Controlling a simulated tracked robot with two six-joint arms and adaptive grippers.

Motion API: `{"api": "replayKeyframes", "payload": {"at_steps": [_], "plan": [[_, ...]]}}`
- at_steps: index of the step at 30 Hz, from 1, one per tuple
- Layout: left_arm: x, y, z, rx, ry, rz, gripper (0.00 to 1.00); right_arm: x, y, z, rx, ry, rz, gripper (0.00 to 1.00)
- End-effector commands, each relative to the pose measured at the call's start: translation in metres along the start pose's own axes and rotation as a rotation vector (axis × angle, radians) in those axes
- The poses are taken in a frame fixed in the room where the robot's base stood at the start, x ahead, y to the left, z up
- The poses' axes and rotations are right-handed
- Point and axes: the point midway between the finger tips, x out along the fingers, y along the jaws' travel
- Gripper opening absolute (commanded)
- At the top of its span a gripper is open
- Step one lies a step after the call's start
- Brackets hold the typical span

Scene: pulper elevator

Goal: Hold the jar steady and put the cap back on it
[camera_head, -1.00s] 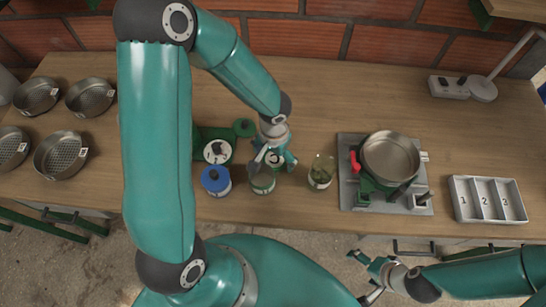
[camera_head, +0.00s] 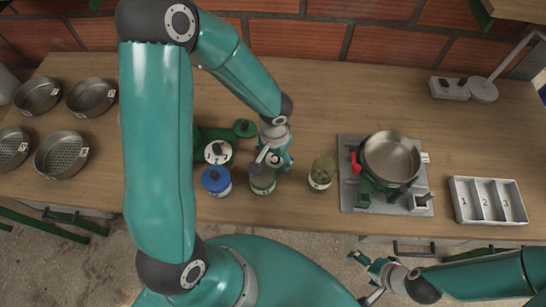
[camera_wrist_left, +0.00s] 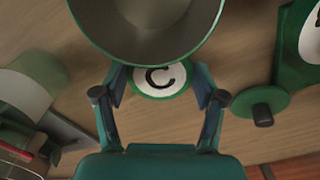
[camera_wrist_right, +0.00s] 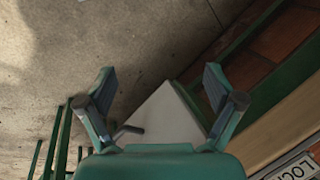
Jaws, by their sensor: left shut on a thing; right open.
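An open jar (camera_head: 262,184) with a green-tinged rim stands near the table's front edge. In the left wrist view its wide mouth (camera_wrist_left: 145,25) fills the top, with a round "C" label (camera_wrist_left: 160,80) below it. My left gripper (camera_head: 275,163) is shut on this jar from behind, one finger on each side of the label (camera_wrist_left: 160,92). My right gripper (camera_head: 366,278) is open and empty off the table's front edge, over the floor (camera_wrist_right: 158,85).
A blue-lidded jar (camera_head: 215,181) stands left of the held jar, a greenish glass jar (camera_head: 322,172) right of it. A green device with a white dial (camera_head: 217,152) is behind left. A pan (camera_head: 392,158) and a numbered tray (camera_head: 488,200) are at the right.

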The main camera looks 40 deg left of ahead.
Motion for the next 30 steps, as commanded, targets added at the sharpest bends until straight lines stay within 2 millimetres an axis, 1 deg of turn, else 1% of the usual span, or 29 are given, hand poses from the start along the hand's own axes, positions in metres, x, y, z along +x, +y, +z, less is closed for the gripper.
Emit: {"api": "replayKeyframes", "payload": {"at_steps": [5, 8, 11, 14, 17, 24, 30], "plan": [[-0.007, 0.0, 0.0, -0.001, 0.001, -0.002, 0.57, -0.001, -0.001, 0.0, 0.0, 0.0, 0.0, 0.92], [-0.016, 0.0, -0.001, -0.001, 0.004, -0.001, 0.57, -0.003, -0.001, 0.0, 0.0, 0.0, 0.0, 0.92], [-0.029, 0.0, -0.001, 0.0, 0.005, -0.001, 0.57, -0.005, -0.002, 0.0, 0.0, 0.0, 0.0, 0.92], [-0.047, 0.0, -0.002, -0.003, 0.007, -0.001, 0.57, -0.006, -0.002, 0.0, 0.0, 0.0, 0.0, 0.92], [-0.068, 0.0, -0.002, -0.002, 0.008, 0.0, 0.57, -0.008, -0.003, 0.0, 0.0, 0.0, 0.0, 0.92], [-0.128, 0.0, -0.002, 0.0, 0.009, 0.0, 0.57, -0.007, -0.003, 0.0, 0.0, 0.0, 0.0, 0.92], [-0.169, 0.0, -0.001, -0.001, 0.006, 0.001, 0.57, -0.007, -0.002, 0.0, 0.0, 0.0, 0.0, 0.92]]}}
